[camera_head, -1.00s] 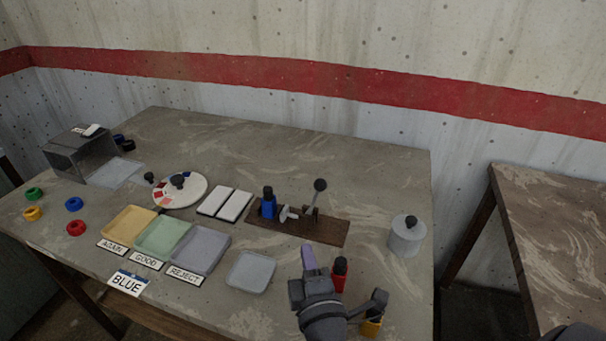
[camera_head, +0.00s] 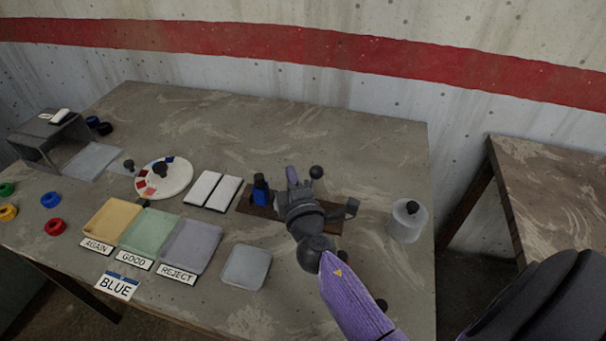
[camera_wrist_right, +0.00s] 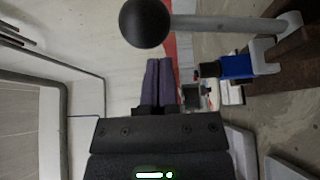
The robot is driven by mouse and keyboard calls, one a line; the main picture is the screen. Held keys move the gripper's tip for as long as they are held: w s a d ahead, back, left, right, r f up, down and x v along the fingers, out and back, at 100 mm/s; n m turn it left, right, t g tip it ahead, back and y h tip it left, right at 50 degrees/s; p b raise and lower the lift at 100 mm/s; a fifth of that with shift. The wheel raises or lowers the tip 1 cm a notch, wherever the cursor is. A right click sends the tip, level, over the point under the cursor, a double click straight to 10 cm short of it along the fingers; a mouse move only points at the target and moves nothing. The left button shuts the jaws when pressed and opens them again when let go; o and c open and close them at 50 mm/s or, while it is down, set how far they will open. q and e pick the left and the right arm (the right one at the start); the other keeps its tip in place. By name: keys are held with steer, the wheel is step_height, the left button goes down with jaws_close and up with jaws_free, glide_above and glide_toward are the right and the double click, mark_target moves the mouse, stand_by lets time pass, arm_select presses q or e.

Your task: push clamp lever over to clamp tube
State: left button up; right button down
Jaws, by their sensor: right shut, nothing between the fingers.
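The clamp stands on a brown wooden board (camera_head: 247,208), mostly hidden behind my right arm in the head view. Its lever ends in a black ball knob (camera_head: 316,172), which is large in the wrist view (camera_wrist_right: 145,22). The grey lever rod (camera_wrist_right: 222,25) runs from the knob to the clamp. A blue tube (camera_head: 260,193) with a dark cap stands upright at the board's left end; it also shows in the wrist view (camera_wrist_right: 237,67). My right gripper (camera_head: 291,172) is shut and empty, its purple fingers (camera_wrist_right: 160,78) just left of the knob. Contact with the lever cannot be told. My left gripper is out of view.
A grey lidded pot (camera_head: 407,224) stands right of the board. Left are white pads (camera_head: 211,190), a round colour disc (camera_head: 163,178), and the yellow (camera_head: 112,220), green (camera_head: 152,231) and grey (camera_head: 191,246) trays. An empty tray (camera_head: 246,267) sits in front. The table behind the board is clear.

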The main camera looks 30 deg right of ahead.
mark_target(315, 179)
steer(key=shift+s+d, duration=0.75)
steer(key=shift+d, duration=0.1)
steer(key=shift+s+d+f+b, duration=0.2)
steer(key=shift+s+d+b, duration=0.1)
steer(key=shift+s+d, duration=0.15)
steer(key=shift+s+d+f+b, duration=0.2)
steer(key=shift+s+d+b, duration=0.1)
steer(key=shift+s, duration=0.2)
steer(key=shift+s+d+r, duration=0.1)
